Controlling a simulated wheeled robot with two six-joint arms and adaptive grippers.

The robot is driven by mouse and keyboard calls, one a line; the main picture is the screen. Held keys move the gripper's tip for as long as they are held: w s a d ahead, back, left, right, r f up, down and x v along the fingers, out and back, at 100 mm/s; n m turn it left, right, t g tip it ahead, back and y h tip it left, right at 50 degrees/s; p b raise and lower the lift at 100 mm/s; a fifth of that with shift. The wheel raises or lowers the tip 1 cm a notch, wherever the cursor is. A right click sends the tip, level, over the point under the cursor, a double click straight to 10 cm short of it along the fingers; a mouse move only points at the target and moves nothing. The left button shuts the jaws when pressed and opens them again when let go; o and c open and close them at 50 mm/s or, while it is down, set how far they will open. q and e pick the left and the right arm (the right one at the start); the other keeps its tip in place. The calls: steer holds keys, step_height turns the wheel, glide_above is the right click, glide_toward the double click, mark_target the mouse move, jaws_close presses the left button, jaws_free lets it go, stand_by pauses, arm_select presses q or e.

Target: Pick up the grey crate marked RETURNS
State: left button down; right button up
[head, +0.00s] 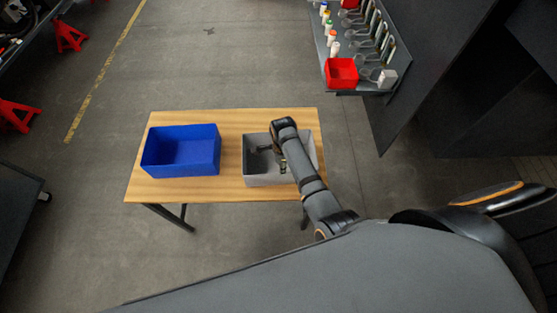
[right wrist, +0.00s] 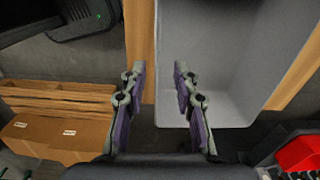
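The grey crate (head: 247,172) stands on the right part of a wooden table (head: 232,190) in the head view; it looks empty. My right arm reaches over it from the lower right and covers part of it. My right gripper (head: 283,166) is at the crate. In the right wrist view the right gripper (right wrist: 157,82) is open, its two fingers apart, with an edge of the grey crate (right wrist: 215,60) in the gap between them. I cannot tell whether they touch it. No RETURNS marking is readable. My left gripper is not in view.
A blue crate (head: 181,170) stands on the table's left part, a gap of bare wood from the grey one. A shelf with a red bin (head: 341,73) and bottles is at the upper right. Red stands (head: 69,36) are at the far left. Cardboard boxes (right wrist: 60,138) show in the wrist view.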

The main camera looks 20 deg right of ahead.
steer(key=f+b, duration=0.6)
steer(key=f, duration=0.1)
steer(key=f+b, duration=0.3)
steer(key=f, duration=0.1)
steer(key=shift+s+a+b, duration=0.2)
steer(key=shift+a+b, duration=0.1)
steer(key=shift+r, duration=0.25)
steer(key=shift+c, duration=0.4)
jaws_close()
steer(key=shift+r, duration=0.1)
